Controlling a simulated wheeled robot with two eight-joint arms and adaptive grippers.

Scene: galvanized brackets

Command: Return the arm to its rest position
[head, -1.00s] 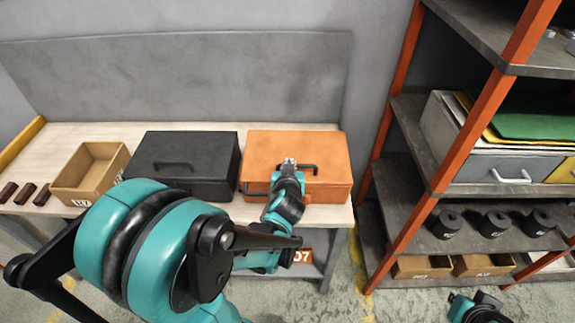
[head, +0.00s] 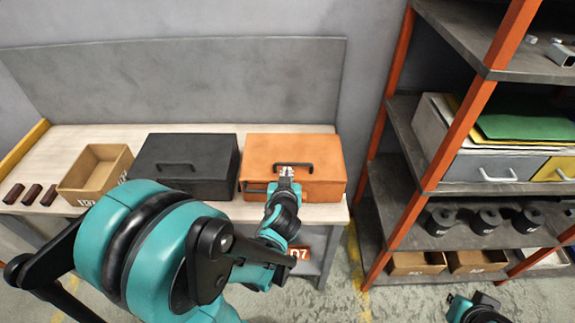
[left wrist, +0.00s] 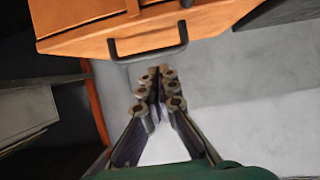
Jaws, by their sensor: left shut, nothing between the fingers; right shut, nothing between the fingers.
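My left gripper (head: 287,172) is shut and empty. In the head view it overlaps the front of the orange case (head: 325,170) on the bench. In the left wrist view its fingertips (left wrist: 158,82) are together, close to the black handle (left wrist: 150,50) of the orange case; I cannot tell whether they touch it. My teal left arm (head: 130,250) reaches in from the lower left. At the lower right edge of the head view, part of my right arm (head: 475,310) shows; its fingertips are not visible.
A black case (head: 210,150), an open cardboard box (head: 72,184) and several dark brown blocks (head: 32,194) stand on the bench (head: 120,132). A shelf rack with orange posts (head: 459,125) stands at right, holding black cylinders (head: 487,221) and drawers. Floor (head: 345,295) shows between bench and rack.

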